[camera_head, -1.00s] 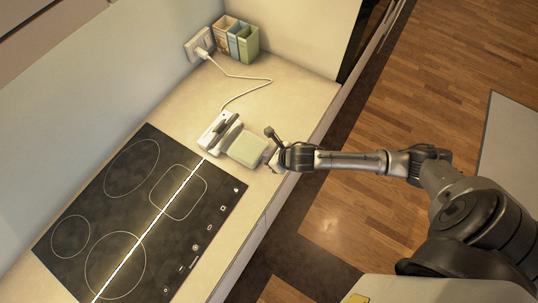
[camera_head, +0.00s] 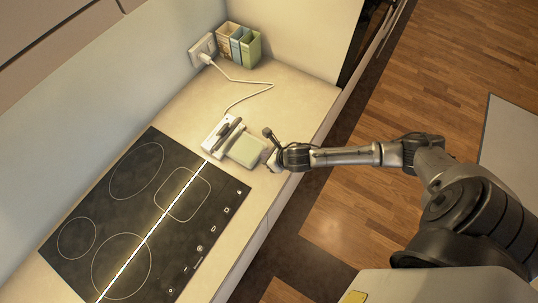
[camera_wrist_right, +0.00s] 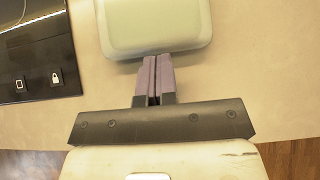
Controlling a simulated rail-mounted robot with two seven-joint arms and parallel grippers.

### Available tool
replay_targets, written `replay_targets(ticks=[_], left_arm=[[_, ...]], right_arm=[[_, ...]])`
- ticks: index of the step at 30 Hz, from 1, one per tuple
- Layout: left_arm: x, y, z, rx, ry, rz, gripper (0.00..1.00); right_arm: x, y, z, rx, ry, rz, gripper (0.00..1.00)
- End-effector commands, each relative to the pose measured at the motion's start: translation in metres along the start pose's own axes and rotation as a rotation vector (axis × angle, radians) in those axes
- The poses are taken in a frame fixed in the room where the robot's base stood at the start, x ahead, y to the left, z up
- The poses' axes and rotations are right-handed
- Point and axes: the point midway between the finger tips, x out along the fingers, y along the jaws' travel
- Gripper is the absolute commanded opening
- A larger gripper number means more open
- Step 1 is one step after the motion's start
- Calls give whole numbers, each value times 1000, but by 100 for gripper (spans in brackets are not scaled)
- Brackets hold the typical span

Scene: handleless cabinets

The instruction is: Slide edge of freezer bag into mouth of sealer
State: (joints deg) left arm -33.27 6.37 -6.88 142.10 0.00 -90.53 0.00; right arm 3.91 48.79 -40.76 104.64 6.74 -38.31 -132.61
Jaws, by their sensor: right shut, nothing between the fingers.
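The sealer (camera_head: 221,136) is a white device with a dark bar, lying on the counter beside the hob, with a white cord. The freezer bag (camera_head: 244,149) is a pale green, puffy rectangle flat on the counter. Its left edge is right up against the sealer; whether it is inside the mouth is too small to tell. My right gripper (camera_head: 269,158) is at the bag's opposite edge. In the right wrist view my shut fingers (camera_wrist_right: 154,60) are empty and appear to touch the near edge of the bag (camera_wrist_right: 155,22). My left gripper is not in view.
The black hob (camera_head: 145,215) lies left of the sealer. The cord runs to a wall outlet (camera_head: 203,47), with several small boxes (camera_head: 238,44) beside it. The counter (camera_head: 298,95) behind the bag is clear, and its front edge passes under my right arm.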

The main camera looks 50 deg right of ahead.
Motion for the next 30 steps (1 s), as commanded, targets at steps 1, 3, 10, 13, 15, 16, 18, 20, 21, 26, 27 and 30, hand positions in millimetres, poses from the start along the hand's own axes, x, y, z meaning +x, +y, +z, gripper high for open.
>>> replay_targets(ticks=[1,3,10,13,15,16,18,20,21,26,27,30], left_arm=[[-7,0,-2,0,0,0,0],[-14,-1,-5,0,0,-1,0],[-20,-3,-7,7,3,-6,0],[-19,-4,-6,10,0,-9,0],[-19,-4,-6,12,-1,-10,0],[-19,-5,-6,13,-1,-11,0],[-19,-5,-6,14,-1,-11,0],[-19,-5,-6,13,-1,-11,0],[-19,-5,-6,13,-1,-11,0],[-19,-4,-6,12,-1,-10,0],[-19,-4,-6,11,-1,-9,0],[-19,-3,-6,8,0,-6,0]], right_arm=[[-6,1,-2,-3,4,2,0],[-14,2,-8,-5,5,6,0],[-51,4,-21,-14,1,12,0],[-70,3,-21,-14,2,10,0],[-82,4,-22,-13,3,11,0],[-87,4,-21,-13,2,11,0],[-96,4,-22,-13,3,10,0],[-104,3,-21,-12,2,10,0],[-108,3,-22,-11,3,10,0],[-118,3,-21,-11,1,10,0],[-119,4,-21,-10,1,10,0],[-121,4,-21,-10,1,10,0]])
